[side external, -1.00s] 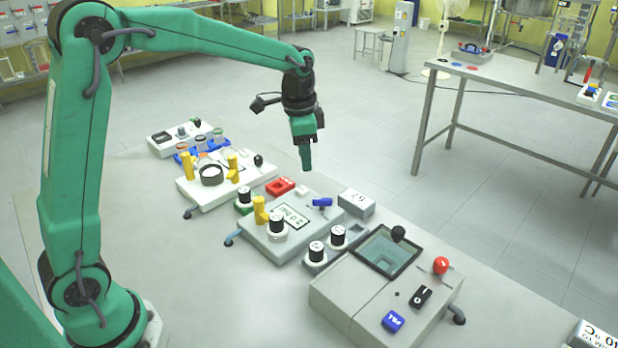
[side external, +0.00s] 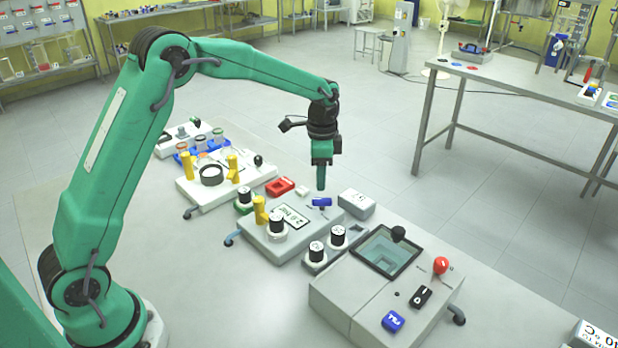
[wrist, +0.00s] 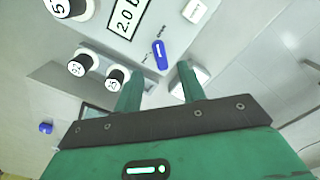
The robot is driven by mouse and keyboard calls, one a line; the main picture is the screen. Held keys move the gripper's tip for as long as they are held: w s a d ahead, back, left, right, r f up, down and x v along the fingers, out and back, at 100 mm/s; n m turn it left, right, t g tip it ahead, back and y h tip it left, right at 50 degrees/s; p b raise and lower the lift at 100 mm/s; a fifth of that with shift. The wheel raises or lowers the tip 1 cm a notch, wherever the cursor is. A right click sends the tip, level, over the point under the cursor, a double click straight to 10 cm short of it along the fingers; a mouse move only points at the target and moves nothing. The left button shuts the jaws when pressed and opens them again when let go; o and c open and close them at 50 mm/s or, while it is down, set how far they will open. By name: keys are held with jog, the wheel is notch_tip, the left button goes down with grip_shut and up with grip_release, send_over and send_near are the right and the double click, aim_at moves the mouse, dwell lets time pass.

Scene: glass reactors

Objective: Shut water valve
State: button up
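A blue valve handle (side external: 321,202) sits on the sloped grey panel (side external: 265,241) at its far edge, beside a display reading 2.0 bar. In the wrist view the handle (wrist: 160,54) lies just beyond the fingertips, with small markings by its end. My gripper (side external: 320,187) points down right above the handle. In the wrist view the gripper's two fingers (wrist: 158,78) are apart and empty, with the handle between their lines. I cannot see contact with the handle. The markings are too small to read for certain.
Black-capped knobs (side external: 316,252) stand in front of the handle, and a grey box (side external: 356,203) stands to its right. A larger box (side external: 380,295) with a red knob (side external: 441,265) and a blue knob (side external: 393,321) is at front right. A white panel with yellow valves (side external: 233,164) is at left.

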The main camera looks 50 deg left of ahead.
aim_at(320, 199)
jog(key=shift+f, duration=3.3)
grip_shut()
